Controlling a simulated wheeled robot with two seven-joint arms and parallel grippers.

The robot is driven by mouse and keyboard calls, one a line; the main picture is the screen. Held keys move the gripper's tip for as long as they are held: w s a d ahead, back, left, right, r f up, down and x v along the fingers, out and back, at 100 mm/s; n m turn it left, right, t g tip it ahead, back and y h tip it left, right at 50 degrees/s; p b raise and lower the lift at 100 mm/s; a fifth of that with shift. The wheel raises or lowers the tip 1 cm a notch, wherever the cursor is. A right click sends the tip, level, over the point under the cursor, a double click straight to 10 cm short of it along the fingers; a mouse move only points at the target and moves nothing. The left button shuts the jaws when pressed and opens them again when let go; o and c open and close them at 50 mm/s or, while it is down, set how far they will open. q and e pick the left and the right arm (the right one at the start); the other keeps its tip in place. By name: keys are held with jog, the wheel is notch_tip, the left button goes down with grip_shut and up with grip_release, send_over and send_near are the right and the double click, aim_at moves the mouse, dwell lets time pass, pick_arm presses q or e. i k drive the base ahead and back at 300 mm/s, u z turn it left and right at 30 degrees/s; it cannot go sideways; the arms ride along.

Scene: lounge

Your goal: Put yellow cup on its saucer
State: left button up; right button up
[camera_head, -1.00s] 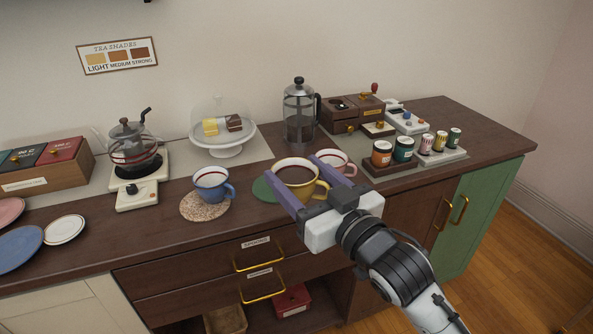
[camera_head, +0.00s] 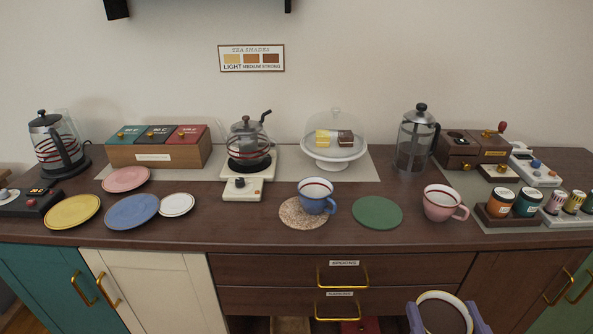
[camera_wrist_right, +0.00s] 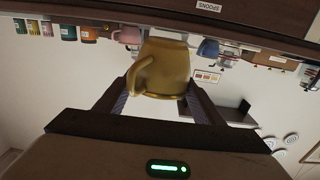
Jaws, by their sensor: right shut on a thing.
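The yellow cup (camera_head: 440,296) is at the bottom right of the head view, in front of the counter, partly cut off by the frame edge. Its inside looks dark. My right gripper (camera_head: 446,314) is shut on it, with one purple finger on each side. In the right wrist view the cup (camera_wrist_right: 168,68) sits between the fingers (camera_wrist_right: 160,88), its handle to the left; this view is upside down. The yellow saucer (camera_head: 72,211) lies empty on the counter at the far left. My left gripper is not in view.
A pink saucer (camera_head: 126,179), a blue saucer (camera_head: 132,211) and a white saucer (camera_head: 176,205) lie beside the yellow one. A blue cup (camera_head: 314,200) stands on a speckled coaster (camera_head: 297,218). A green coaster (camera_head: 377,212) is empty. A pink cup (camera_head: 440,207) stands farther right.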

aim_at(75, 211)
jog(key=k, duration=0.5)
jog(key=u, duration=2.75)
jog(key=i, duration=1.8)
jog(key=z, duration=2.15)
